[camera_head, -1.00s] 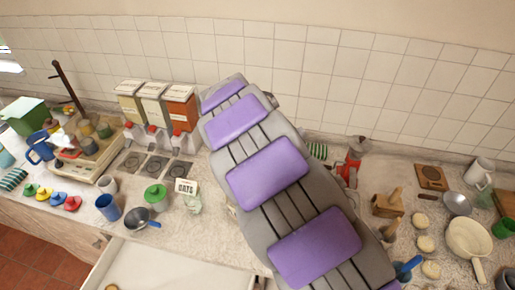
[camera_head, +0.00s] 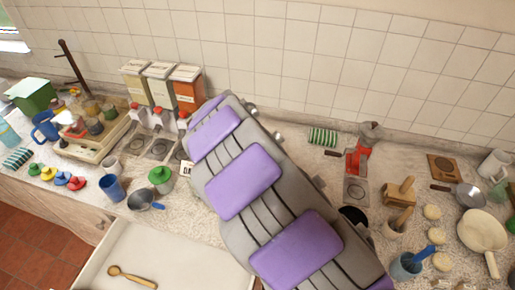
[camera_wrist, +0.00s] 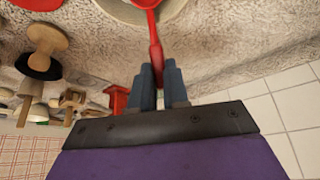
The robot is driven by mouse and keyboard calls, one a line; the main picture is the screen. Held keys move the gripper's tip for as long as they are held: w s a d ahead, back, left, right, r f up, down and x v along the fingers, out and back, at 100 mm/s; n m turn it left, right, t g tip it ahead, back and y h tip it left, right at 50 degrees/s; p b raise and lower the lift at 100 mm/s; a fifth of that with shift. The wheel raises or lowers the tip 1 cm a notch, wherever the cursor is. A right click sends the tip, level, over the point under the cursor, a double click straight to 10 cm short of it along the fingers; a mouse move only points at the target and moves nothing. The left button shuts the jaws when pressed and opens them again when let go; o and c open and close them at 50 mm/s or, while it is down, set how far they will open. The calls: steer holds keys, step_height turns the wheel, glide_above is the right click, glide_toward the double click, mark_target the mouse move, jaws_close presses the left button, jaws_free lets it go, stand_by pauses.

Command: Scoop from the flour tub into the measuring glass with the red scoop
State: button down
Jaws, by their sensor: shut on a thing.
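In the wrist view my gripper (camera_wrist: 160,85) is shut on the red scoop's handle (camera_wrist: 155,52). The red scoop (camera_wrist: 146,3) runs up to the top edge, where its bowl is cut off. A pale round vessel (camera_wrist: 115,10) lies behind the scoop's end; I cannot tell whether it is the flour tub, or whether the scoop is inside it or above it. In the head view my arm hides the gripper and the scoop. I cannot clearly make out the measuring glass.
Three dispensers (camera_head: 160,85) stand behind.

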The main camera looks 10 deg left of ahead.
steer(key=shift+w+d+f+g+y+p, duration=0.1)
steer(key=shift+f+g+y+p, duration=0.2)
steer(key=shift+f+p, duration=0.4)
steer(key=shift+w+d+f+g+y+p, duration=0.1)
steer(key=shift+w+f+g+y+p, duration=0.1)
steer(key=shift+f+g+y+p, duration=0.3)
steer(key=shift+w+d+f+g+y+p, duration=0.15)
steer(key=shift+f+g+y+p, duration=0.2)
steer(key=shift+g, duration=0.25)
steer(key=shift+w+r, duration=0.15)
steer(key=r, duration=0.1)
steer(key=p, duration=0.1)
steer(key=r+g+p, duration=0.1)
steer(key=shift+w+d+r+y, duration=0.25)
steer(key=shift+d+r+y, duration=0.1)
steer(key=shift+w+d+r+p, duration=0.1)
steer(key=shift+w+r+p, duration=0.1)
steer(key=shift+r+p, duration=0.15)
steer(key=shift+w+d+r+g+y+p, duration=0.15)
steer(key=shift+w+d+g+y+p, duration=0.2)
steer(key=shift+w+g+y+p, duration=0.35)
steer(key=shift+w+d+r+g+y+p, duration=0.35)
steer(key=shift+w+r+g+p, duration=0.1)
steer(key=shift+r+p, duration=0.35)
steer(key=shift+w+d+r+g+y+p, duration=0.3)
steer(key=shift+d+r+g+p, duration=0.1)
steer(key=shift+r+p, duration=0.3)
steer(key=shift+w+d+r+g+y+p, duration=0.25)
steer(key=shift+w+d+r+g+p, duration=0.15)
steer(key=shift+r+p, duration=0.4)
